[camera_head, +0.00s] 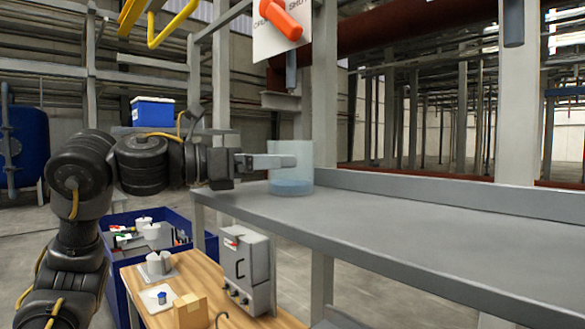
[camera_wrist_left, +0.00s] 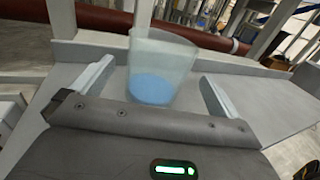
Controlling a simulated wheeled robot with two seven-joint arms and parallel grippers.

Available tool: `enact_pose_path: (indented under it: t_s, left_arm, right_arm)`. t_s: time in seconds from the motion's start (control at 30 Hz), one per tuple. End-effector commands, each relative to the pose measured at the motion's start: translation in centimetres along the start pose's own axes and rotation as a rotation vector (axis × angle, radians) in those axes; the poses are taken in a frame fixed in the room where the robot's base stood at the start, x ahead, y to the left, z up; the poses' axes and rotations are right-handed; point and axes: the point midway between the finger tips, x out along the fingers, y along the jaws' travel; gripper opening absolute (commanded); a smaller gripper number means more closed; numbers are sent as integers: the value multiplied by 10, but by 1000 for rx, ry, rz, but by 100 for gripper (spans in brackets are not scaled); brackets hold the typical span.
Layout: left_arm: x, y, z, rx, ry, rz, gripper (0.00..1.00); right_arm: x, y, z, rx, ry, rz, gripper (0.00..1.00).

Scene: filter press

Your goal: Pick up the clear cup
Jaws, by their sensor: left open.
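The clear cup (camera_head: 291,170) stands upright on the left end of the grey metal shelf (camera_head: 420,218) and has blue at its bottom. My left gripper (camera_head: 284,160) reaches in from the left at the height of the cup. In the left wrist view the cup (camera_wrist_left: 160,68) stands between the two open fingers of my left gripper (camera_wrist_left: 156,88), with a gap on each side. My right gripper is not in view.
Below the shelf is a wooden table (camera_head: 205,275) with a grey box (camera_head: 248,265), a small carton (camera_head: 190,311) and white cups (camera_head: 159,263). A blue bin (camera_head: 113,262) stands behind it. The shelf right of the cup is clear, with a raised back edge.

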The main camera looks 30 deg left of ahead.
Motion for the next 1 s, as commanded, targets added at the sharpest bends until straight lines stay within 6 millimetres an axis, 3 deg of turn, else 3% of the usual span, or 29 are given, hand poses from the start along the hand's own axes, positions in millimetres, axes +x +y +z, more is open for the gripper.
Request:
enact_pose_path:
  t_s: [0.23,0.53,0.83,1.0]
  left_arm:
    - [10,0,0,-2,2,-2,100]
    - [52,2,-4,-3,2,-4,100]
    - [56,3,-6,-1,0,-1,100]
    - [56,3,-6,-1,0,-2,79]
  right_arm:
    - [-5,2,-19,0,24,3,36]
    - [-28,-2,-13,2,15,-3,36]
    - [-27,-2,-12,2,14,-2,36]
    - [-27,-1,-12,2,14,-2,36]
